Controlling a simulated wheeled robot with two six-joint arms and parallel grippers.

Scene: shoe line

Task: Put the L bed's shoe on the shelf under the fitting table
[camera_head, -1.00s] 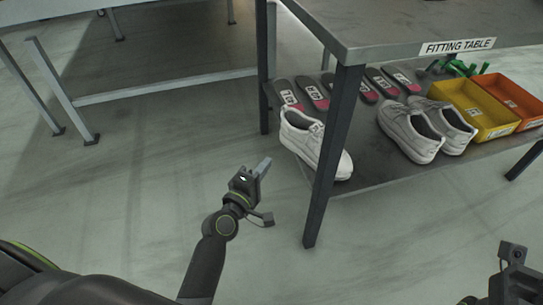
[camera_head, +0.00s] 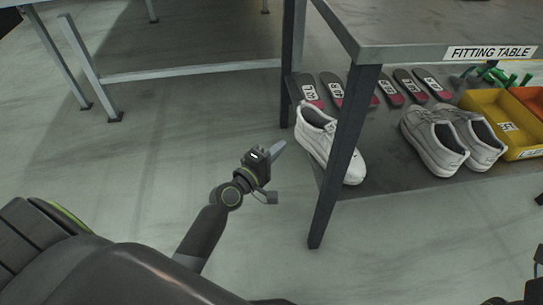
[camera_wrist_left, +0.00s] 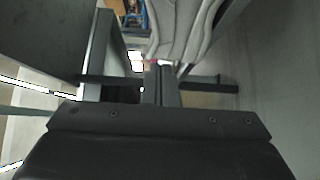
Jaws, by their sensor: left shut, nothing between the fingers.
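A white shoe (camera_head: 316,133) lies on the left end of the shelf (camera_head: 385,178) under the fitting table (camera_head: 420,32). It is partly hidden behind a table leg, with its toe toward the front. My left gripper (camera_head: 279,150) is shut and empty, left of this shoe and apart from it. In the left wrist view my shut fingers (camera_wrist_left: 161,84) point toward a pale shoe (camera_wrist_left: 185,28). Two more light shoes stand side by side on the shelf, a left one (camera_head: 432,150) and a right one (camera_head: 484,152). Only dark bits of my right gripper (camera_head: 538,262) show at the right edge.
Several insoles with red ends (camera_head: 336,90) lie along the back of the shelf. A yellow bin (camera_head: 508,128), an orange bin (camera_head: 529,97) and green items (camera_head: 492,76) are at the right. The table's front leg (camera_head: 342,160) stands before the shoe. Open floor lies left.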

